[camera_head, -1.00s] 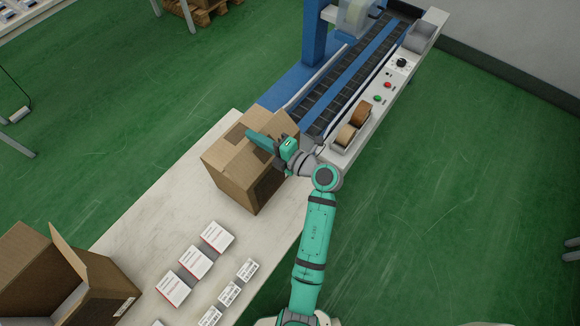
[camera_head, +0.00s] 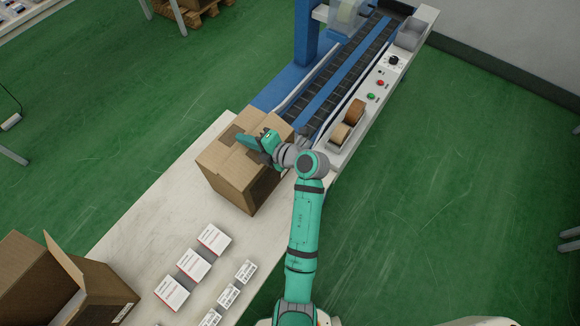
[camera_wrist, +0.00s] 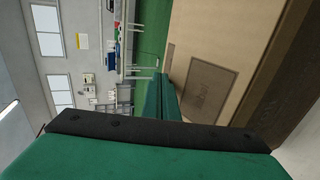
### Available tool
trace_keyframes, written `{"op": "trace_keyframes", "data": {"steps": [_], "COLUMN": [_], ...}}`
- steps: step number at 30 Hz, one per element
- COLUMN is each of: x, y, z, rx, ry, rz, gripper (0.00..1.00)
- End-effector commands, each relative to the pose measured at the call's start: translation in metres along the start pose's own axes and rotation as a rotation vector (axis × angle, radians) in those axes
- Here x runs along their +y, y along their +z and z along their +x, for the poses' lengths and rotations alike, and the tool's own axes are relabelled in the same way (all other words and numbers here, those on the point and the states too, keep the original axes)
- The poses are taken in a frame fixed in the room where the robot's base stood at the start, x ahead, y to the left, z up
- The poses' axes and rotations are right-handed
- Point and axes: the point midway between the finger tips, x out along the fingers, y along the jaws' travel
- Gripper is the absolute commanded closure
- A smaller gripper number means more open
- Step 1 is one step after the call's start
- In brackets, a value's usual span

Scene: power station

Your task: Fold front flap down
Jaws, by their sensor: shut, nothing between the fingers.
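A brown cardboard box (camera_head: 232,182) stands on the white table, at the near end of the conveyor. Its top looks mostly covered by flaps, with a dark patch toward the back; no flap clearly stands up. My green gripper (camera_head: 247,141) is shut and empty, low over the box top, reaching in from the right. I cannot tell whether it touches the cardboard. In the wrist view, the shut fingers (camera_wrist: 165,98) lie beside the light box face (camera_wrist: 215,75), which bears a printed mark. My arm and gripper hide part of the right side of the top.
The conveyor (camera_head: 352,72) with buttons and tape rolls (camera_head: 348,120) lies behind and right. An open box (camera_head: 105,275) stands at the lower left. Several small white cartons (camera_head: 193,265) lie on the table (camera_head: 150,218) in front. Green floor is clear at right.

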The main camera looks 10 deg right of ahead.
Motion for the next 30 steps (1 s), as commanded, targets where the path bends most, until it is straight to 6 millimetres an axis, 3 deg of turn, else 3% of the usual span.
{"op": "trace_keyframes", "data": {"steps": [30], "x": [-0.0078], "y": [0.0045], "z": [0.0032], "rx": [-0.009], "ry": [-0.039], "rz": [0.004], "gripper": [1.0]}}
